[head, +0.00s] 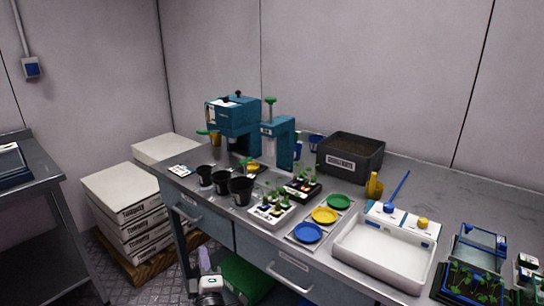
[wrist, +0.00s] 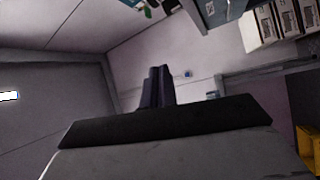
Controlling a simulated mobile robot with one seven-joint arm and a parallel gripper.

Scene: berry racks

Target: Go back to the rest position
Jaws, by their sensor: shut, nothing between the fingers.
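My gripper (wrist: 158,88) shows in the wrist view as two dark fingers held together, with nothing between them. It points at bare grey walls and touches nothing there. In the head view a white and dark part low in front of the bench (head: 395,170) looks like my arm, but its fingers cannot be made out there.
On the bench stand black pots (head: 241,190), a seedling tray (head: 272,210), coloured dishes (head: 324,215), a white basin (head: 375,256), a dark soil bin (head: 350,155) and a teal press (head: 236,120). Stacked white boxes (head: 125,200) stand left of it, beside a metal table (head: 45,205).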

